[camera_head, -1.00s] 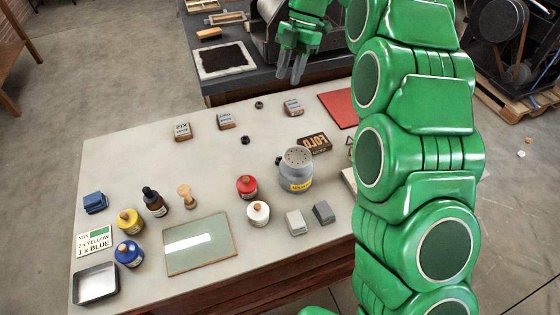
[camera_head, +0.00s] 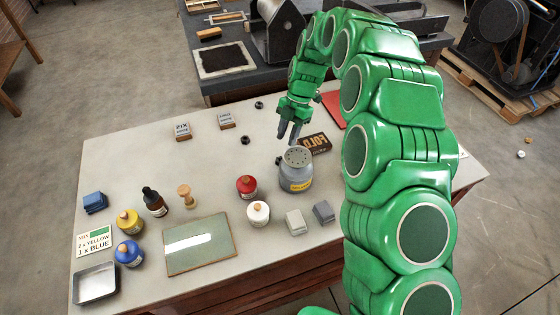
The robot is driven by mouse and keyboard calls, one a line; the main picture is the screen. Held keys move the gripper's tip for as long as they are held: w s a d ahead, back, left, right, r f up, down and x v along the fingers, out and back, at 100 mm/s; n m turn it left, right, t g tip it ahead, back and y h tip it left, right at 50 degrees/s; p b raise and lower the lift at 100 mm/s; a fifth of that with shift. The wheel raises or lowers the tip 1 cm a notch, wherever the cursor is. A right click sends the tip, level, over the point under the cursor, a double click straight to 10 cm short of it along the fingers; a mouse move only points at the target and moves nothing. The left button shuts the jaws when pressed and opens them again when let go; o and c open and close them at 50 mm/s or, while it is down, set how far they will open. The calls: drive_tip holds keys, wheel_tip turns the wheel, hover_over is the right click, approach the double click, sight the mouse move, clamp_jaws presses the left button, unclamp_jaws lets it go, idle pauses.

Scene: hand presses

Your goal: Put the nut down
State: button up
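Two small dark nuts lie on the pale tabletop: one at the back (camera_head: 259,104), by the labelled blocks, and one nearer (camera_head: 245,140). My gripper (camera_head: 288,137) points down over the table, to the right of both nuts and just behind the grey metal can (camera_head: 297,180). Its two fingers look a little apart. Whether a nut is between them is too small to tell.
Two labelled blocks (camera_head: 182,131) (camera_head: 226,121) stand behind. Red (camera_head: 247,187) and white (camera_head: 258,213) jars stand in front. The pale table (camera_head: 135,155) is bare at left.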

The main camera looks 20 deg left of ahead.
sight(281, 158)
drive_tip(key=shift+x, duration=3.75)
drive_tip(key=shift+w+d+f, duration=0.1)
drive_tip(key=shift+w+d, duration=0.05)
clamp_jaws()
